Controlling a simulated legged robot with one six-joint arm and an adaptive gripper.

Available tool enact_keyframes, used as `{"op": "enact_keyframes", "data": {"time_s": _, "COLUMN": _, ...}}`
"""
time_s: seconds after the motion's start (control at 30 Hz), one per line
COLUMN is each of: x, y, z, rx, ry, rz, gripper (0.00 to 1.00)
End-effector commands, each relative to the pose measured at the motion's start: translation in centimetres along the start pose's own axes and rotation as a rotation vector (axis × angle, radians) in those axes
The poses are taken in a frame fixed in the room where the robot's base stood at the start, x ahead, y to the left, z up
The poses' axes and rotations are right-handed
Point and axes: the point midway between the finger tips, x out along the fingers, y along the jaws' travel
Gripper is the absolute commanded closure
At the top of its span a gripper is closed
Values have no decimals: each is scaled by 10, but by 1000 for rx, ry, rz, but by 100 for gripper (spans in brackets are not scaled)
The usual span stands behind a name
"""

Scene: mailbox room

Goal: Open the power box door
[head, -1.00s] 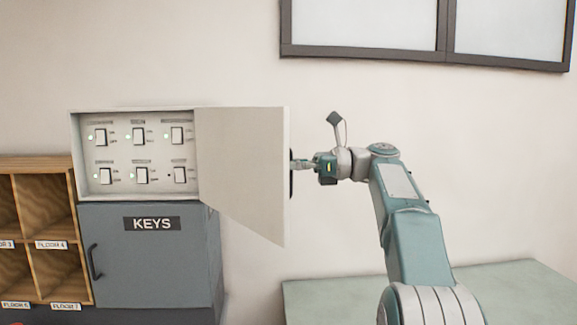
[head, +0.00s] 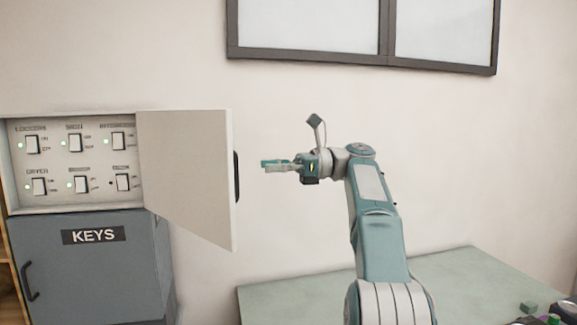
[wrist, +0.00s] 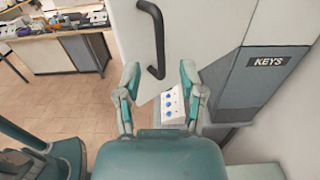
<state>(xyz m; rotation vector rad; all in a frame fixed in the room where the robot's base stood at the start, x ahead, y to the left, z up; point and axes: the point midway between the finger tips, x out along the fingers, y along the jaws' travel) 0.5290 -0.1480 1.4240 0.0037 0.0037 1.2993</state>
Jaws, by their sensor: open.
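The power box (head: 70,207) is on the wall at the left in the head view, with several switches showing inside. Its pale door (head: 185,170) stands swung open to the right. A dark handle (head: 236,176) is on the door's right edge. In the wrist view the door (wrist: 205,30) and its black curved handle (wrist: 158,40) are ahead of the fingers. My gripper (head: 266,165) is open and empty, to the right of the handle with a gap between them. Its two fingers also show apart in the wrist view (wrist: 158,82).
A grey KEYS cabinet (head: 95,270) stands below the power box. A green table (head: 300,296) is at the lower right, with small objects at its right end. A framed window or board (head: 305,25) hangs above. Wall space around my gripper is clear.

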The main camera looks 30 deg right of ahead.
Motion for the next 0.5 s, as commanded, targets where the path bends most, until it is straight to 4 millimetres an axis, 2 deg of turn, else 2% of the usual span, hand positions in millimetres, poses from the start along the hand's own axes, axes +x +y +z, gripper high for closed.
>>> {"op": "enact_keyframes", "data": {"time_s": 0.1, "x": -24, "y": -1, "z": -1, "rx": -1, "ry": 0, "rz": -3, "gripper": 49}}
{"op": "enact_keyframes", "data": {"time_s": 0.2, "x": -34, "y": -1, "z": 0, "rx": -1, "ry": -1, "rz": 0, "gripper": 49}}
{"op": "enact_keyframes", "data": {"time_s": 0.5, "x": -45, "y": 0, "z": 0, "rx": 0, "ry": 0, "rz": 0, "gripper": 49}}
